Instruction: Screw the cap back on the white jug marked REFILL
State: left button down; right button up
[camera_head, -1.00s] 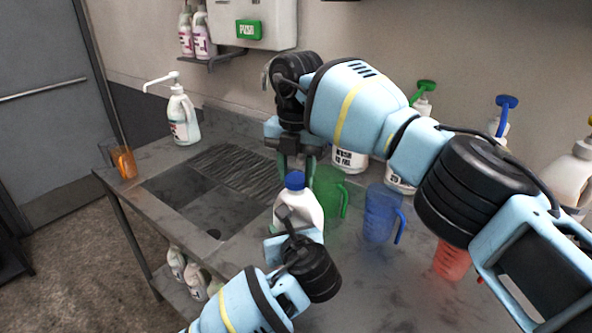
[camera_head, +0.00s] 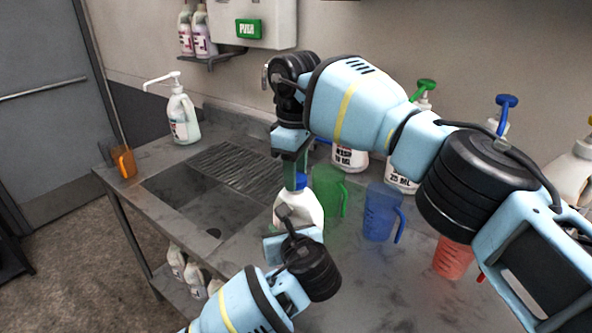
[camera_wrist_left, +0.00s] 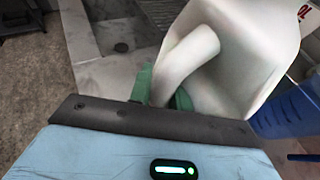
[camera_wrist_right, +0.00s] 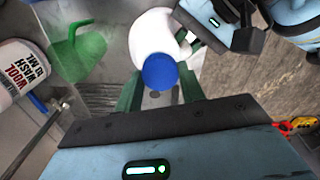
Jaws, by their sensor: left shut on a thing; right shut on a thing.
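The white jug (camera_head: 305,208) stands on the steel counter in front of the green pitcher, with a blue cap (camera_head: 300,182) on its neck. My left gripper (camera_wrist_left: 165,92) is shut on the jug's handle (camera_wrist_left: 188,55), its green fingers on either side. In the head view its fingertips are hidden behind its own wrist. My right gripper (camera_head: 293,168) points down from above and is shut on the blue cap. The right wrist view shows the cap (camera_wrist_right: 160,72) between its green fingers. Only a scrap of red lettering shows on the jug; how far the cap is threaded cannot be told.
A green pitcher (camera_head: 327,190), a blue pitcher (camera_head: 380,215) and a red pitcher (camera_head: 452,260) stand close on the right. Pump bottles line the wall behind. A sink (camera_head: 190,205) opens to the left, with an orange pitcher (camera_head: 124,162) and a white pump jug (camera_head: 182,118) beyond.

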jog(key=shift+m, duration=1)
jog(key=o, duration=0.9)
jog(key=shift+o, duration=0.2)
jog(key=shift+r, duration=2.25)
jog(key=shift+c, duration=0.4)
